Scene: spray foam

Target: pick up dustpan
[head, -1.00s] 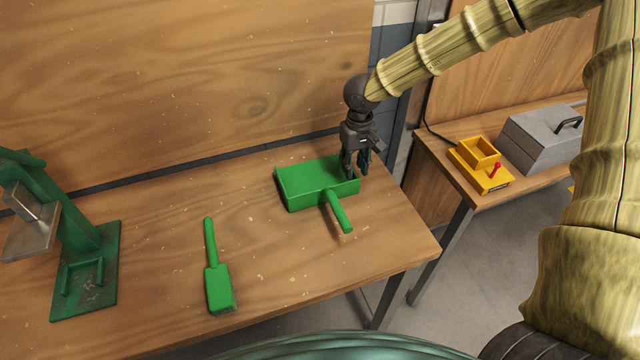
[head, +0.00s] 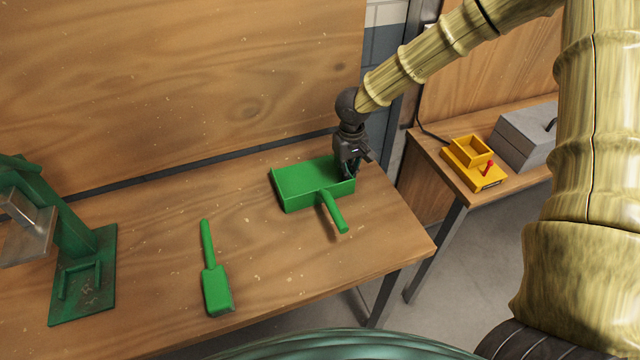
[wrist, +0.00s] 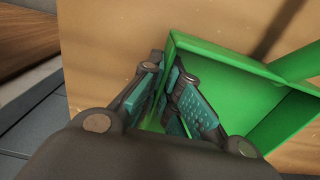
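The green dustpan (head: 308,182) lies on the wooden workbench, its handle pointing toward the front right. My gripper (head: 350,172) is at the dustpan's right side wall. In the wrist view the dustpan (wrist: 235,85) shows its hollow inside, and its side wall runs between my gripper's teal-padded fingers (wrist: 168,100). One finger is outside the wall and one inside, and they look closed on it. The fingertips are partly hidden. The dustpan appears to rest on the bench.
A green brush (head: 214,275) lies on the bench (head: 150,290) at front left. A green press-like stand (head: 85,265) is at the far left. A wooden panel (head: 180,70) rises behind. A side table at right holds a yellow box (head: 472,160) and grey toolbox (head: 525,135).

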